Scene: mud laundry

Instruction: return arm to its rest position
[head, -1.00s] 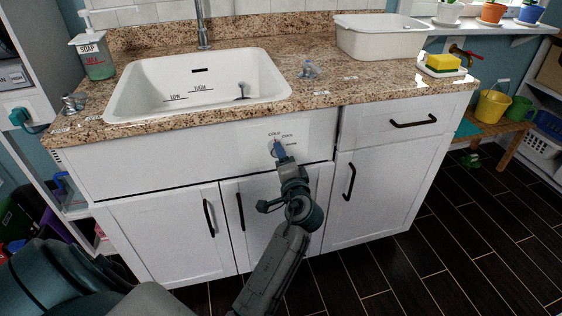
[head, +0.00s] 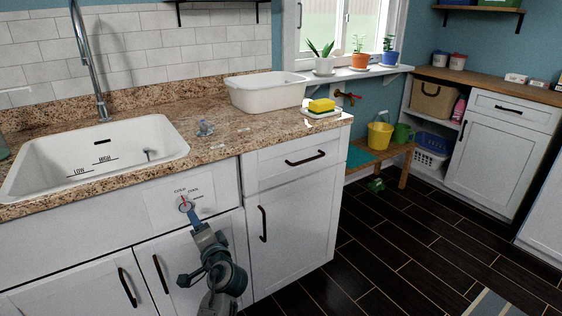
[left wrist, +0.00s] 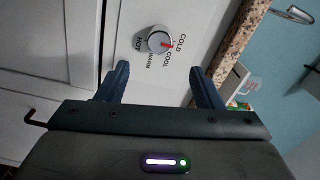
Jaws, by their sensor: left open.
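My left gripper (head: 193,215) is open and empty in front of the white sink cabinet, just below the temperature dial (head: 185,203) in the head view. In the left wrist view, the two blue fingers of my left gripper (left wrist: 158,72) are spread wide. The round dial (left wrist: 157,40) shows beyond them, apart from both. Its red mark points to the COLD and COOL side of the printed labels. My right gripper is not in view.
The granite counter (head: 200,102) holds a white sink (head: 60,150), a white basin (head: 265,95) and a yellow sponge (head: 321,105). Cabinet handles (head: 263,224) stick out near my arm. A low wooden bench (head: 405,165) stands beyond the counter.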

